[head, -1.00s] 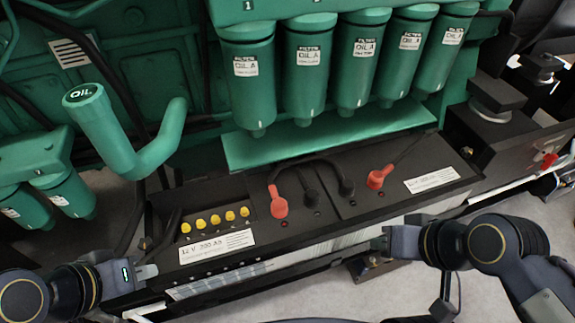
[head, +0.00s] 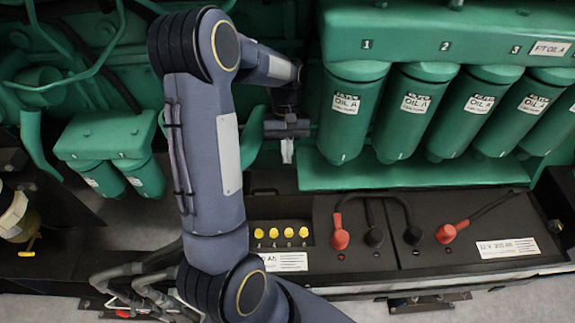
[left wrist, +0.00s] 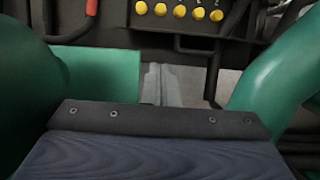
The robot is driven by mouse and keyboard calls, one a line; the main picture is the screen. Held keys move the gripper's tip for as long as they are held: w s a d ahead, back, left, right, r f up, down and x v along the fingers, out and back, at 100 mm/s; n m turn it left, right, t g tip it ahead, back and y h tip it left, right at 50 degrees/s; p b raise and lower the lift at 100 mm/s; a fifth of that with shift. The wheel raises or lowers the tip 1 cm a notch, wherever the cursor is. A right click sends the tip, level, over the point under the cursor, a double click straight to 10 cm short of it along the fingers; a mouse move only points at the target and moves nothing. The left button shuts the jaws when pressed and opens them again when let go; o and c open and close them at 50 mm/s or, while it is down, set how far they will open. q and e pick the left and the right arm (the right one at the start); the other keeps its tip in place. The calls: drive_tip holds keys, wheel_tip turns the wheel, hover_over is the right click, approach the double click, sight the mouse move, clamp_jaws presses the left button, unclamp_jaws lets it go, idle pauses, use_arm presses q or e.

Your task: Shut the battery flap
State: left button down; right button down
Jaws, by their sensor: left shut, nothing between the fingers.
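The battery box (head: 385,265) is black, with yellow caps (head: 281,233), red and black terminals and white labels on top. A pale strip (head: 480,272) runs along its front edge; I cannot tell whether this is the battery flap. My left arm covers the box's left front. My left gripper (head: 287,150) is shut and empty, pointing down behind the yellow caps, beside the oil filters. In the left wrist view its fingers (left wrist: 161,84) are together, with the yellow caps (left wrist: 180,11) beyond them. My right gripper is out of view.
Green oil filters (head: 412,110) hang above a green ledge (head: 340,178) on the right of the gripper. A green pipe (left wrist: 275,70) stands close beside the fingers in the left wrist view. Smaller green filters (head: 110,175) are at the left.

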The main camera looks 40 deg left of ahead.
use_arm(q)
drive_tip(key=x, duration=0.9)
drive_tip(key=shift+s+d+f+p, duration=0.2)
drive_tip(key=shift+f+p, duration=0.1)
drive_tip(key=shift+p, duration=0.1)
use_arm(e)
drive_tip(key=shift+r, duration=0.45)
use_arm(q)
drive_tip(key=shift+a, duration=0.1)
